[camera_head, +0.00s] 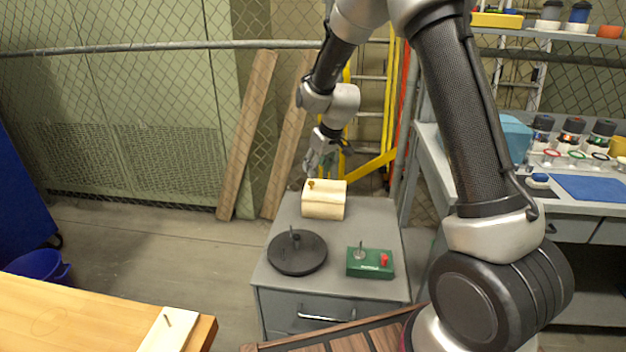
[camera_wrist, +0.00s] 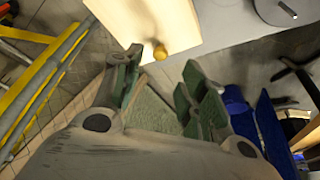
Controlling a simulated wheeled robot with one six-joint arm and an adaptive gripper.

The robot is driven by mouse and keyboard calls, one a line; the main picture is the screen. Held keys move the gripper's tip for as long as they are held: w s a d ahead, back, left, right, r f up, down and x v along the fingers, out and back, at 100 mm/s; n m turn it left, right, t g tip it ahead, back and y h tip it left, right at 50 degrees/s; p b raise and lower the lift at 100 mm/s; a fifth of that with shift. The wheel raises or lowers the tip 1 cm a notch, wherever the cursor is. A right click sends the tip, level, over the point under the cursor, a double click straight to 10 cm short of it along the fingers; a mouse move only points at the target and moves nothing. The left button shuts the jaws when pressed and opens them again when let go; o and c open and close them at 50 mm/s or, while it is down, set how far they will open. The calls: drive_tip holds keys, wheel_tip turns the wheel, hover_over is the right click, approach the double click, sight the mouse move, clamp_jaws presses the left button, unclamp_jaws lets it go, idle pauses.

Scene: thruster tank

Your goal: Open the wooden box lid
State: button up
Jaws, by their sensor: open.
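The wooden box (camera_head: 324,205) is pale and stands on the back part of a grey cabinet (camera_head: 378,220). Its lid looks closed, with a small brass knob (camera_head: 311,183) at its left side. In the wrist view the pale wooden box (camera_wrist: 150,22) is at the top, and the knob (camera_wrist: 160,52) shows between and beyond my fingertips. My gripper (camera_head: 322,160) is just above and behind the box in the head view. In the wrist view my gripper (camera_wrist: 160,75) is open and empty, with the fingers either side of the knob's line. I cannot tell whether anything touches.
A wire fence and leaning planks (camera_head: 245,135) are behind. A workbench (camera_head: 590,205) is at right, a wooden table (camera_head: 80,318) at lower left.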

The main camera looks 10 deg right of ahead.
sight(312, 182)
drive_tip(key=x, duration=0.6)
drive_tip(key=shift+f, duration=0.3)
drive_tip(key=shift+c, duration=0.2)
clamp_jaws()
